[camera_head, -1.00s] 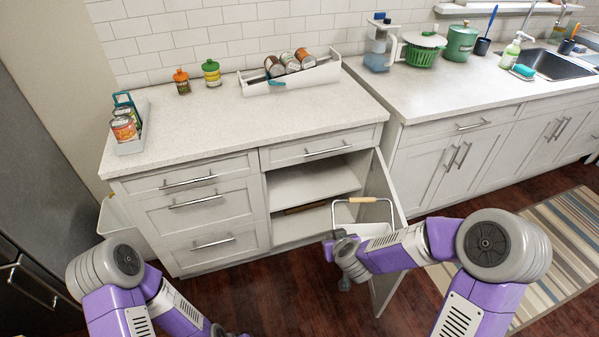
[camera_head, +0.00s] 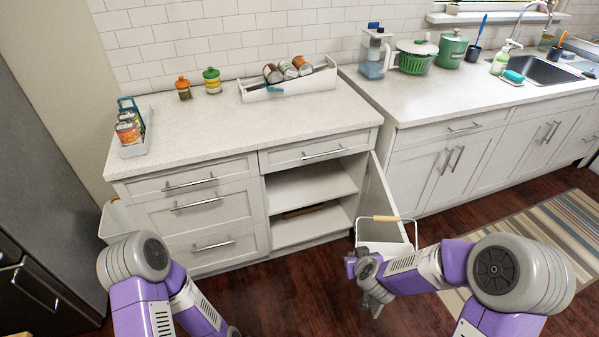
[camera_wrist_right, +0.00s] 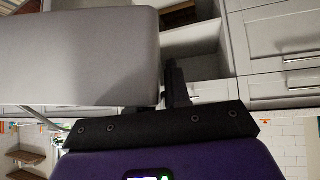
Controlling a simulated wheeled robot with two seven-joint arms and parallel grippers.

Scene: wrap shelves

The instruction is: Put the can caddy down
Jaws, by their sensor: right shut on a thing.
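A white caddy (camera_head: 392,247) with a wire handle and a wooden grip (camera_head: 380,218) hangs at my right gripper (camera_head: 374,288), in front of the open cabinet door. My arm hides part of the caddy, and I cannot see what is inside it. In the right wrist view a large pale grey surface (camera_wrist_right: 80,55), likely the caddy's side, fills the upper left beside the dark gripper fingers (camera_wrist_right: 178,85). The right gripper is shut on the caddy. My left gripper is out of the head view; only its arm shows at the lower left.
The counter (camera_head: 215,125) has clear room in its middle. A small tray of cans (camera_head: 132,150) with a teal handle stands at left, a white tray of cans (camera_head: 290,94) at the back, near two jars (camera_head: 212,82). The open cabinet's shelf (camera_head: 300,190) looks mostly empty; its door (camera_head: 377,195) sticks out.

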